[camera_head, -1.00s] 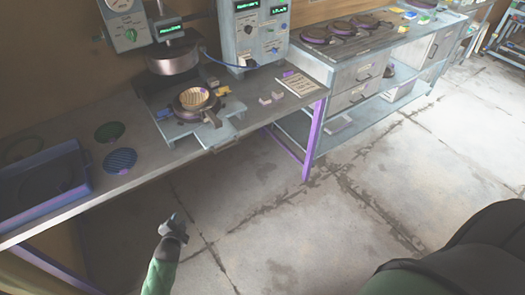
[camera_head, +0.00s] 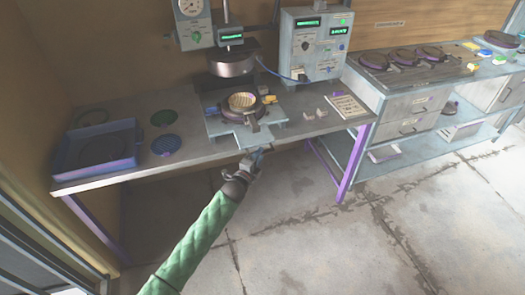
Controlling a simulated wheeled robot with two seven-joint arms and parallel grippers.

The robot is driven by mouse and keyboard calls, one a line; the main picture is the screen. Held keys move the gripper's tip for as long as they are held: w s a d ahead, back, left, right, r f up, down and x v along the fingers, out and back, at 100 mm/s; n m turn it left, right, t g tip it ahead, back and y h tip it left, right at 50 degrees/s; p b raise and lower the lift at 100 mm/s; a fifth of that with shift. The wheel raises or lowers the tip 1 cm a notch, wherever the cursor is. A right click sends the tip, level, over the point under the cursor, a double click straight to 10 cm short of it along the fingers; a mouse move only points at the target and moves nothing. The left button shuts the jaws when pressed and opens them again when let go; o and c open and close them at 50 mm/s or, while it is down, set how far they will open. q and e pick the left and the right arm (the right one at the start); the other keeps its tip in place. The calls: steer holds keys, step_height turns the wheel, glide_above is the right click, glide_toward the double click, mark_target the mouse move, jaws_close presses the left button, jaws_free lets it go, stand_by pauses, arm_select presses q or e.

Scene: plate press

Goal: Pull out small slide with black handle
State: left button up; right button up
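The press (camera_head: 231,63) stands on the workbench. Under its dark round head is a light-blue slide (camera_head: 234,128) that bears a round dark mould (camera_head: 244,103) with a beige patterned face. A short black handle (camera_head: 254,124) points from the mould toward the bench front. My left gripper (camera_head: 254,160) is at the bench's front edge, below the handle in the picture and apart from it. Its fingers are small and dark, so I cannot tell if they are open. My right gripper is out of view.
A blue tray (camera_head: 96,150) and green and blue discs (camera_head: 165,143) lie left of the press. A control box (camera_head: 315,45) stands behind on the right. Small light blocks (camera_head: 315,115) and a paper (camera_head: 346,106) lie right. The floor in front is clear.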

arm_select(q)
steer(key=shift+p+x, duration=0.4)
steer(key=shift+x, duration=1)
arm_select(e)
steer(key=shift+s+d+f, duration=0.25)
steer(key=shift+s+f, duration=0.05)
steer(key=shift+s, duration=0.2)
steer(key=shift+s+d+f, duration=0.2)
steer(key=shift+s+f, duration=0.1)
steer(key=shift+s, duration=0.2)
arm_select(q)
steer(key=shift+a, duration=0.1)
steer(key=c, duration=0.7)
jaws_close()
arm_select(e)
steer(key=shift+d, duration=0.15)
